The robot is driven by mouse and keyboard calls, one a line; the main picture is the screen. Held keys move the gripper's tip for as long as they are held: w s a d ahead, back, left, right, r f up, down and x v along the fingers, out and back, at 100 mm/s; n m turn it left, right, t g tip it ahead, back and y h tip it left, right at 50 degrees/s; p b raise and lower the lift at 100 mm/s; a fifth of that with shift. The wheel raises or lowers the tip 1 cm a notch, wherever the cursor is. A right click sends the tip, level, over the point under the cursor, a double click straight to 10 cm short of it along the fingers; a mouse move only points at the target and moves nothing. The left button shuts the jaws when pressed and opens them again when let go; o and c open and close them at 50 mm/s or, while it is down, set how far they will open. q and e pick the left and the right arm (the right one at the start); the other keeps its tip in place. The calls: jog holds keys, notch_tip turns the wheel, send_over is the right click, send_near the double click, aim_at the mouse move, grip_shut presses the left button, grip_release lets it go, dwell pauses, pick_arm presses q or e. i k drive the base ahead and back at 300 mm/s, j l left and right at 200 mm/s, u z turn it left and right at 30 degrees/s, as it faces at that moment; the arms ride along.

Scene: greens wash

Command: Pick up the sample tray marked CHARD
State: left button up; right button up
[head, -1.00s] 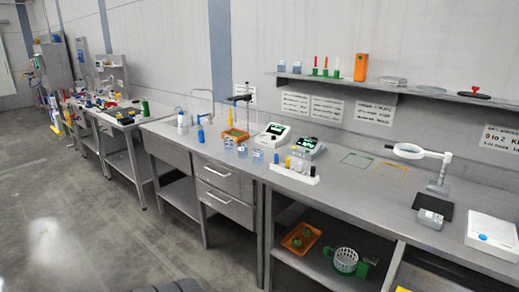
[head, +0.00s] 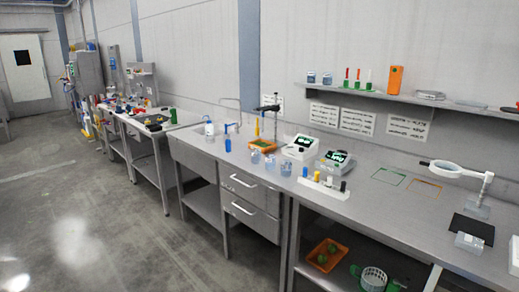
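No label reading CHARD can be made out at this distance. An orange tray (head: 339,247) with green items in it sits on the lower shelf under the bench. A smaller orange and green tray-like thing (head: 264,145) lies on the bench by the dark stand. I cannot tell whether either one is a marked sample tray. Neither of my grippers shows in the head view.
A long steel bench (head: 385,208) runs along the wall with instruments, jars and a magnifier lamp (head: 455,170). A second workbench (head: 150,132) stands farther left. The grey floor (head: 110,220) in front is clear.

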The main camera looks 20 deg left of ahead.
aim_at(262, 146)
jog(key=u, duration=0.7)
jog(key=z, duration=0.15)
jog(key=i+j+z, duration=0.25)
jog(key=i+z, duration=0.2)
jog(key=i+j+z, duration=0.5)
jog(key=l, duration=0.1)
